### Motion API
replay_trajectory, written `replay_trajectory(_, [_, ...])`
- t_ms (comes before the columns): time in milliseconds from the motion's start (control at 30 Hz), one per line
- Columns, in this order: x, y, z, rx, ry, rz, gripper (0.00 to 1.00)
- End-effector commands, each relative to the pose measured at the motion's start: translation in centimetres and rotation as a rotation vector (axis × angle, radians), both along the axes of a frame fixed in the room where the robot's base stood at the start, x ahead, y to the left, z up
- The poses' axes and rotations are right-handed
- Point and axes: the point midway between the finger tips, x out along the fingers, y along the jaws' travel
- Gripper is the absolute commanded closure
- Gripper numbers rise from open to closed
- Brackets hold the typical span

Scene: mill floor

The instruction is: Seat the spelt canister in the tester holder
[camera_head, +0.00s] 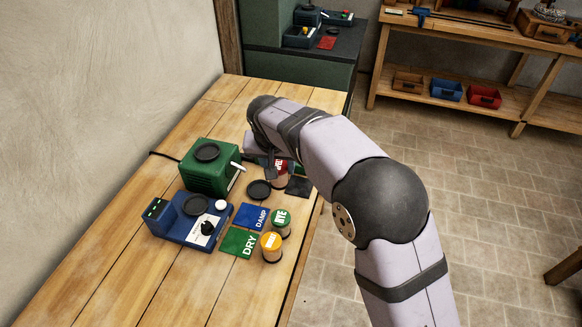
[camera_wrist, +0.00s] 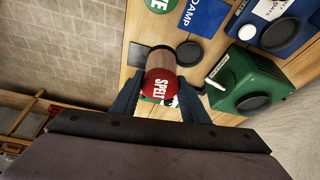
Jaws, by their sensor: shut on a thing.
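The spelt canister is a clear-sided jar with brown contents and a red lid reading SPELT (camera_wrist: 162,84). My gripper (camera_wrist: 158,98) is shut on it, one finger on each side. In the head view the canister (camera_head: 281,170) is partly hidden by my arm near the table's right edge. I cannot tell whether it touches the table. A blue device (camera_head: 187,221) with a dial and green lights, apparently the tester, stands at the left with an empty black round holder (camera_head: 195,204) on top. It also shows in the wrist view (camera_wrist: 276,28), apart from the canister.
A green crank machine (camera_head: 210,167) stands behind the tester. A black disc (camera_head: 259,189) and a dark square (camera_head: 299,186) lie near my gripper. DAMP (camera_head: 252,216) and DRY (camera_head: 239,243) cards lie flat. Rye (camera_head: 281,221) and yellow-lidded (camera_head: 271,246) canisters stand at the right edge.

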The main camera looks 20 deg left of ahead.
Motion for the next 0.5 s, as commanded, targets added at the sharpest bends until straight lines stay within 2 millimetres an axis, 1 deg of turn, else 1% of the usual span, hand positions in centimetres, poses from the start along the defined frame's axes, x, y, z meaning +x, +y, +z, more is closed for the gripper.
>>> replay_trajectory(33, [-0.1, 1.8, 1.0, 0.002, -0.002, 0.045, 0.87])
replay_trajectory(167, [-0.6, 6.4, 2.0, 0.003, -0.002, 0.182, 0.87])
replay_trajectory(200, [-0.9, 7.9, 2.3, 0.002, -0.002, 0.227, 0.87])
replay_trajectory(300, [-1.8, 11.4, 2.8, 0.002, -0.001, 0.333, 0.87])
replay_trajectory(400, [-2.8, 14.3, 3.1, 0.002, -0.001, 0.425, 0.87])
replay_trajectory(500, [-3.9, 16.7, 3.1, 0.001, 0.000, 0.501, 0.87])
